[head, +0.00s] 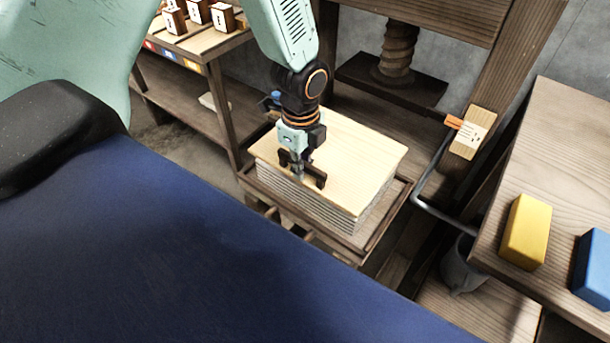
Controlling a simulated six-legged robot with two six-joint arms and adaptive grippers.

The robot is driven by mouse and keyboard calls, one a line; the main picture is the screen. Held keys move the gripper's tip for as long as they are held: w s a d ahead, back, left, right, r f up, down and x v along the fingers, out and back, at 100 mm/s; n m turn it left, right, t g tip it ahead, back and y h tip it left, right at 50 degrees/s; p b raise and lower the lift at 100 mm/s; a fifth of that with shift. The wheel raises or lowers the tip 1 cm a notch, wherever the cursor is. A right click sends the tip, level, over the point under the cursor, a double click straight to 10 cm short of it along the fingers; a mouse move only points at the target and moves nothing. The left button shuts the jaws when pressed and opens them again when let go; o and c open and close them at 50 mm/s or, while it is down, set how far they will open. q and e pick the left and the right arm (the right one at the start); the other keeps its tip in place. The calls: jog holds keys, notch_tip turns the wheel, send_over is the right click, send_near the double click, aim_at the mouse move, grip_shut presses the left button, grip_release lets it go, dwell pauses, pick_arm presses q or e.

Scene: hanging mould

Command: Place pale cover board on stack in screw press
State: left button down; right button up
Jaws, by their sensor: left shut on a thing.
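The pale cover board (355,158) lies flat on top of a stack of grey-white layers (310,200). The stack sits on a wooden tray (384,222) at the foot of the screw press (397,52). My left gripper (301,176) comes down from above and is shut at the board's near-left part. Its dark fingers hide exactly how they hold the board. The board looks roughly lined up with the stack, with no clear gap between them. My right gripper is not in view.
The press's dark plate (390,82) hangs behind and above the stack. A bent metal bar (428,185) runs along its right side. A wooden table with a yellow block (525,232) and a blue block (592,268) stands right. A shelf (205,42) with small blocks is at the back left.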

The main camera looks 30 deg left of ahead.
pick_arm(q)
jog(key=shift+w+a+f, duration=0.15)
jog(key=shift+f, duration=0.25)
jog(key=f, duration=0.3)
jog(key=shift+w+a+f+b, duration=0.15)
jog(key=shift+a+f+b, duration=0.1)
jog(key=shift+a+b, duration=0.05)
jog(key=shift+d, duration=0.15)
jog(key=shift+d+r, duration=0.1)
jog(key=shift+d, duration=0.05)
jog(key=c, duration=1.7)
grip_release()
jog(key=shift+a+f, duration=0.25)
jog(key=shift+a, duration=0.05)
jog(key=shift+o, duration=1.5)
jog(key=shift+d+r, duration=0.15)
jog(key=shift+d, duration=0.1)
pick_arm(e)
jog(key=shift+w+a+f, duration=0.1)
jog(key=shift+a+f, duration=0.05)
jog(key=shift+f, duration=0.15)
